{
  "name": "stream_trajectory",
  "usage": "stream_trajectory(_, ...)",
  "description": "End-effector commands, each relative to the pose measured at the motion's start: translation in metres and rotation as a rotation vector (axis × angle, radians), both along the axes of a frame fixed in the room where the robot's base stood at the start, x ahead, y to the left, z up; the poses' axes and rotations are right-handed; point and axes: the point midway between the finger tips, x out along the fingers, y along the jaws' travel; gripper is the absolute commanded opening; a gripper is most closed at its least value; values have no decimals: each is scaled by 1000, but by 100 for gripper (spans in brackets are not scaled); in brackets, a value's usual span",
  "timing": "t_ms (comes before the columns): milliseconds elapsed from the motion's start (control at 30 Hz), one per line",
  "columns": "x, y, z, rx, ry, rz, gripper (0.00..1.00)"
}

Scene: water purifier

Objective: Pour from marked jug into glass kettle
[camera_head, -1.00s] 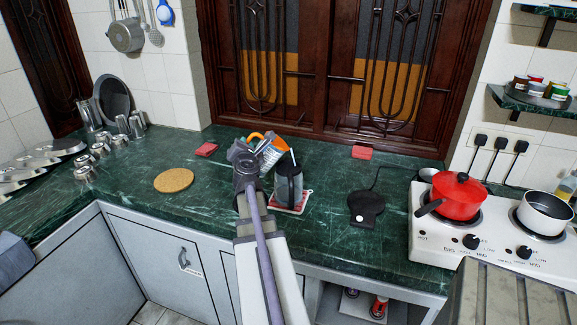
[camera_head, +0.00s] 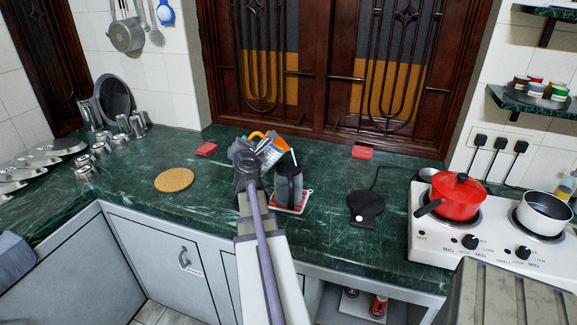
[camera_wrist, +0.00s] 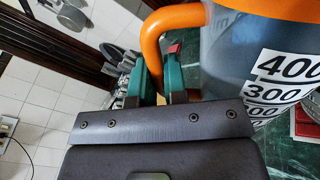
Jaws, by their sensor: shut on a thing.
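The marked jug (camera_wrist: 240,55) is a clear-grey measuring jug with black-on-white number labels, an orange rim and an orange handle (camera_wrist: 152,45). My gripper (camera_wrist: 160,75) has green fingers, one on each side of the handle, and is shut on it. In the head view the jug (camera_head: 272,150) is held up, tilted, at the upper left of the glass kettle; my arm hides part of it. The glass kettle (camera_head: 289,187) looks dark and stands upright on a red and white mat (camera_head: 303,207). The jug's contents cannot be made out.
A round cork mat (camera_head: 174,180) lies to the left. A black kettle base (camera_head: 366,207) with a cord lies to the right. A white stove (camera_head: 430,235) holds a red pot (camera_head: 457,195) and a white pan (camera_head: 545,212). Steel cups (camera_head: 123,124) stand at the far left.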

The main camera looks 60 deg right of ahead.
Motion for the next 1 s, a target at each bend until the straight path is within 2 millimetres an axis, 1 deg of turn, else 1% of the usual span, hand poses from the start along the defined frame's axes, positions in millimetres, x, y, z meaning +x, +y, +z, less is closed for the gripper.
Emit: stream_trajectory(1000,-2,-2,6,23,-27,-1,0)
